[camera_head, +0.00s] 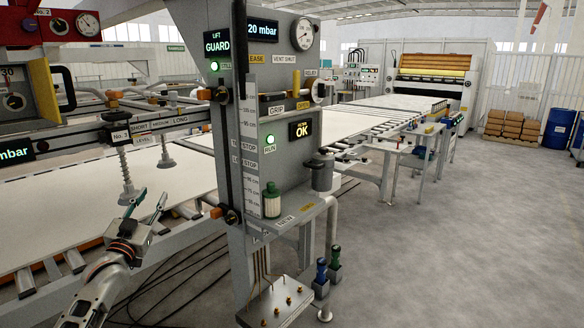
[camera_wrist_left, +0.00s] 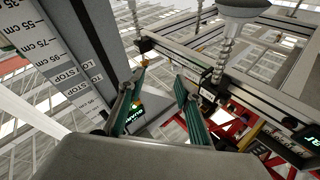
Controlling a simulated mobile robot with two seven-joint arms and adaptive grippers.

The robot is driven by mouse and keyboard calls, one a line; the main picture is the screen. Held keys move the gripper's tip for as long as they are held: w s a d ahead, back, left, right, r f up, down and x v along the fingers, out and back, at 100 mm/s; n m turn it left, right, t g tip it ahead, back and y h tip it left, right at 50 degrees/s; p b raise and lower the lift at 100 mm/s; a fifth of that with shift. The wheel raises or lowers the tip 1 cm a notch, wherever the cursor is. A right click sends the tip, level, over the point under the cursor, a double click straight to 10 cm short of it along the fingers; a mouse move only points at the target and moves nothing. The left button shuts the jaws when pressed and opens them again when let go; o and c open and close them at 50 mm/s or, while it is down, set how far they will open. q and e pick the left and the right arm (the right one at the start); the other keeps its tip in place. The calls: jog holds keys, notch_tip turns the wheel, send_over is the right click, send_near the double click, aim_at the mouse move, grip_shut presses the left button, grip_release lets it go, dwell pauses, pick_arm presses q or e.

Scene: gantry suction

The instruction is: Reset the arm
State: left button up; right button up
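My left gripper (camera_head: 149,200) is raised at the lower left of the head view, left of the control column (camera_head: 287,180). Its two teal fingers are apart with nothing between them. In the wrist view the open fingers of the left gripper (camera_wrist_left: 160,82) point up toward the scale post (camera_wrist_left: 62,62) and the gantry frame. In the head view a suction cup (camera_head: 128,197) on a spring rod hangs close behind the fingers. I cannot tell whether they touch. My right gripper is in neither view.
A horizontal beam (camera_head: 95,138) carries the suction cups over a large white sheet (camera_head: 60,218). The column shows a lit "OK" display (camera_head: 301,130) and has a side shelf (camera_head: 292,218). Black cables (camera_head: 185,275) lie on the floor. Open floor (camera_head: 450,260) lies to the right.

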pick_arm(q)
notch_tip(320, 180, down, 7)
jog(key=w+a+g+y, duration=0.1)
jog(key=a+g+y, duration=0.1)
jog(key=a+g, duration=0.1)
jog(key=s+d+f+m+g+h, duration=0.1)
jog(key=s+d+f, duration=0.35)
jog(key=f, duration=0.35)
jog(key=s+d+f+g, duration=0.1)
jog(key=s+d+f, duration=0.2)
jog(key=s+f, duration=0.35)
jog(key=s+d+f+m+g+h, duration=0.1)
jog(key=s+d+f+g, duration=0.1)
jog(key=s+d+f, duration=0.45)
jog(key=s+d+f+g, duration=0.1)
jog(key=s+d+f, duration=0.2)
jog(key=s, duration=0.7)
jog(key=s+d+f+g+h, duration=0.1)
jog(key=s+d+f, duration=0.2)
jog(key=s+f, duration=0.4)
jog(key=s+d+f+n+g+h, duration=0.1)
jog(key=s+d+f, duration=0.3)
jog(key=s, duration=0.9)
jog(key=shift+s+f+g, duration=0.4)
jog(key=shift+f, duration=0.05)
jog(key=shift+c, duration=0.9)
jog(key=shift+a, duration=0.1)
